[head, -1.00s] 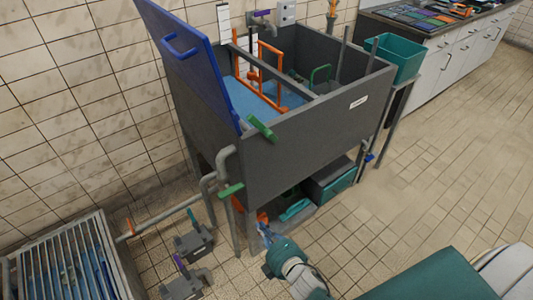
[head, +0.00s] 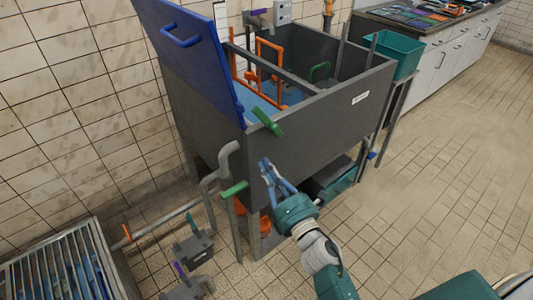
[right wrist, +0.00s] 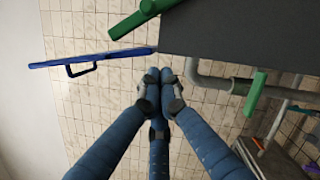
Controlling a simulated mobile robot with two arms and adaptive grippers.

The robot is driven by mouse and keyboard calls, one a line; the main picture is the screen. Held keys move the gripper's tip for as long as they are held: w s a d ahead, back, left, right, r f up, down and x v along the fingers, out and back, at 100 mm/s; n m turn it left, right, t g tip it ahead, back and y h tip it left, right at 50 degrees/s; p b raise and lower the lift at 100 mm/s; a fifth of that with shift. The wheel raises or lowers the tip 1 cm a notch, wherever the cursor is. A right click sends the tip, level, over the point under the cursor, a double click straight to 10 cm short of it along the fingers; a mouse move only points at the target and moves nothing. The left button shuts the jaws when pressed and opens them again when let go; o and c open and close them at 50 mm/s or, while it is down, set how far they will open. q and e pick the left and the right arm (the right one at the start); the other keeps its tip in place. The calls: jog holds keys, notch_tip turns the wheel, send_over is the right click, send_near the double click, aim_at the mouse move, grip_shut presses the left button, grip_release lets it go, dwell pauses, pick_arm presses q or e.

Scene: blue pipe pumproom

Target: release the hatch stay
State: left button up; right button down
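The blue hatch (head: 192,55), with a blue handle, stands raised at the left end of the grey tank (head: 300,135). A green lever (head: 266,121) sits on the tank's near rim beside the hatch's lower edge; I cannot tell for sure that it is the stay. In the right wrist view the green lever (right wrist: 140,18) is at the top and the hatch (right wrist: 90,60) is edge-on at the left. My right gripper (head: 266,165) is in front of the tank wall, below the lever and apart from it. Its fingertips (right wrist: 158,76) are together with nothing seen between them. My left gripper is out of view.
A second green handle (head: 234,189) sits on the grey pipe (head: 222,165) left of my right gripper. Orange pipework (head: 270,60) stands inside the tank. A teal bin (head: 393,54) is at its right end. Open tiled floor lies at the right.

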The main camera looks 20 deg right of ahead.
aim_at(248, 136)
jog(key=w, duration=0.3)
jog(key=w+a+r+p, duration=0.1)
jog(key=w, duration=0.4)
jog(key=shift+w+a+r, duration=0.15)
jog(key=shift+w+r, duration=0.05)
jog(key=shift+w, duration=0.2)
jog(key=d+r+p, duration=0.1)
jog(key=w+d+r+p, duration=0.1)
jog(key=d, duration=0.1)
jog(key=shift+d, duration=0.1)
jog(key=shift+r+p, duration=0.1)
jog(key=shift+p, duration=0.25)
jog(key=shift+d+r+m+p, duration=0.15)
jog(key=shift+r+m+p, duration=0.1)
jog(key=shift+m+p, duration=0.3)
